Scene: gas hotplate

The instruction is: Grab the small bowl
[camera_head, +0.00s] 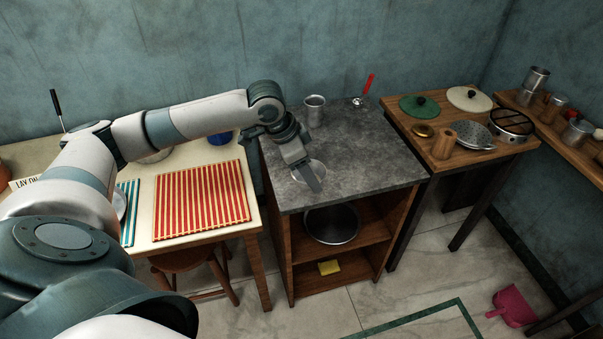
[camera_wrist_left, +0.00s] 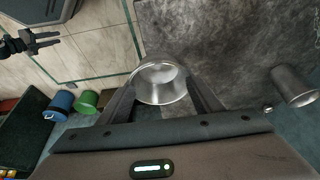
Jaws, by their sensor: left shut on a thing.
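The small bowl (camera_head: 301,174) is shiny metal and is at the front left of the grey stone worktop (camera_head: 370,160). It also shows in the left wrist view (camera_wrist_left: 162,84), between my two fingers. My left gripper (camera_head: 313,178) reaches down from above and is shut on the bowl, covering part of it in the head view. I cannot tell whether the bowl rests on the worktop or hangs just above it. My right gripper (camera_wrist_left: 48,40) shows dark at the upper left of the left wrist view, with its fingers apart and empty.
A metal cup (camera_head: 315,110) stands behind the bowl, and a red-handled utensil (camera_head: 366,90) lies at the back edge. A table with a red striped mat (camera_head: 202,200) adjoins on the left. A wooden table with lids and a colander (camera_head: 473,137) is on the right. The worktop's middle is clear.

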